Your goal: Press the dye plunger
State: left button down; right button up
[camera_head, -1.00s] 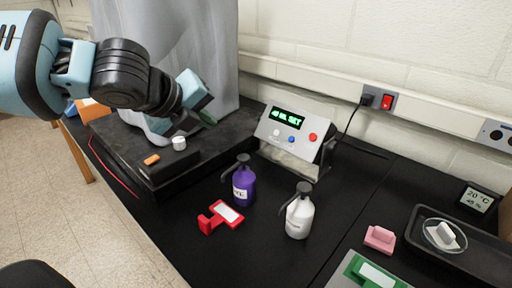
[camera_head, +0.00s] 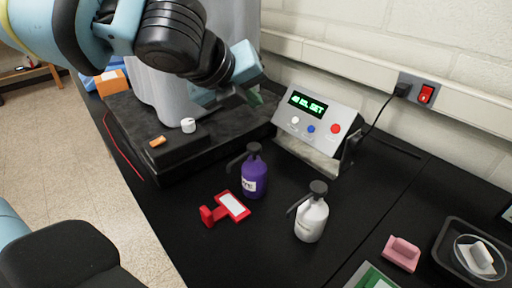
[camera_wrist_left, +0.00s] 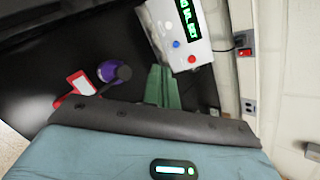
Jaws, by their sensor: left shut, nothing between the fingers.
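The purple dye bottle (camera_head: 254,180) with a dark pump top stands upright on the black bench; it also shows in the left wrist view (camera_wrist_left: 108,74). A similar white bottle (camera_head: 311,219) with a grey pump top stands to its right. My left gripper (camera_head: 255,98) is shut and empty, above the bench behind the purple bottle and left of the control box (camera_head: 318,122). Its green fingers (camera_wrist_left: 162,86) show in the left wrist view, pointing towards the box. It touches neither bottle. My right gripper is not in view.
The sloped control box has a green display and white, blue and red buttons. A red holder (camera_head: 226,207) with a white label lies in front of the purple bottle. A black slab (camera_head: 150,125) bears a white knob (camera_head: 188,125). A pink block (camera_head: 401,253) and dark tray (camera_head: 447,262) are at right.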

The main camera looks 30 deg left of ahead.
pick_arm(q)
jog(key=b, duration=0.4)
send_over(251, 149)
notch_tip(251, 149, down, 5)
jog(key=shift+f, duration=0.1)
jog(key=shift+f+b, duration=0.5)
jog(key=shift+f, duration=0.65)
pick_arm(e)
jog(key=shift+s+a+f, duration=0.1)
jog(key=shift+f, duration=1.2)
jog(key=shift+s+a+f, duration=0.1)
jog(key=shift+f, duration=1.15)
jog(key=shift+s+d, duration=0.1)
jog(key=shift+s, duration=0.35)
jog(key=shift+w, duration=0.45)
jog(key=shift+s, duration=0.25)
pick_arm(q)
jog(key=shift+f, duration=0.15)
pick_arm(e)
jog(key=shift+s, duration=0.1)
pick_arm(q)
jog(key=shift+f, duration=0.25)
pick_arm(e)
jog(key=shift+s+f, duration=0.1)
